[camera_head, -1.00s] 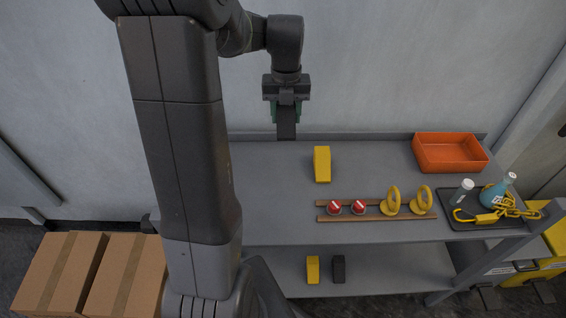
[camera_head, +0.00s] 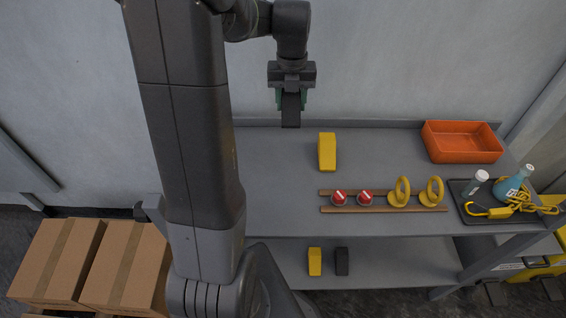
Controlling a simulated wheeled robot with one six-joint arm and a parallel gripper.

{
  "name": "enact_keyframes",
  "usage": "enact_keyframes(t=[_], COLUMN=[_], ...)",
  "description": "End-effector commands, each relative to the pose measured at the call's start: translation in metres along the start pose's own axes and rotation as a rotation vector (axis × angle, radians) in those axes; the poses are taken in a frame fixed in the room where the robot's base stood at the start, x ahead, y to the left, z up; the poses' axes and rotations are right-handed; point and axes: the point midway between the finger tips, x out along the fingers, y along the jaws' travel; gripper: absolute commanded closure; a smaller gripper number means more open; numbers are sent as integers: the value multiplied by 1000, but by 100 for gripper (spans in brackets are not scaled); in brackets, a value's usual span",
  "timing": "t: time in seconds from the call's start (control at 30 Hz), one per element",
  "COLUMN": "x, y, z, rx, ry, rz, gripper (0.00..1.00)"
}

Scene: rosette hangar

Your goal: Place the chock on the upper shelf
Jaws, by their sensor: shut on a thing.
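My gripper (camera_head: 291,98) is shut on a dark grey chock (camera_head: 291,113), which hangs upright below the fingers. In the picture it overlaps the rear edge of the upper shelf (camera_head: 270,165), near its left part. The chock's height above the shelf is hard to tell, but it appears raised. A yellow chock (camera_head: 327,152) stands on the upper shelf, to the right of the held one and nearer to me. A second yellow chock (camera_head: 314,262) and a black chock (camera_head: 342,262) stand side by side on the lower shelf (camera_head: 400,265).
Wooden rails (camera_head: 385,210) with red-topped pieces and yellow rings lie along the shelf front. An orange bin (camera_head: 462,146) and a dark tray (camera_head: 478,213) with bottles and a yellow chain are at the right. Cardboard boxes (camera_head: 125,265) stand left. Upper shelf surface around the yellow chock is bare.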

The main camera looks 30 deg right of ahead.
Motion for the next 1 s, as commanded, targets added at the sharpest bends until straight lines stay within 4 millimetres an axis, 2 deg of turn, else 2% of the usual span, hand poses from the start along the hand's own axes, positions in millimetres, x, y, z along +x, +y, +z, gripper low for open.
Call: enact_keyframes(t=[0.03,0.2,0.4,0.57,0.83,1.0], x=[11,38,58,65,110,126], y=[0,0,0,0,0,0], z=[0,0,0,0,-1,0], rx=[0,0,0,0,0,0], ry=[0,0,-1,0,5,1], rz=[0,0,0,0,1,0], gripper=[86,86,86,86,86,86])
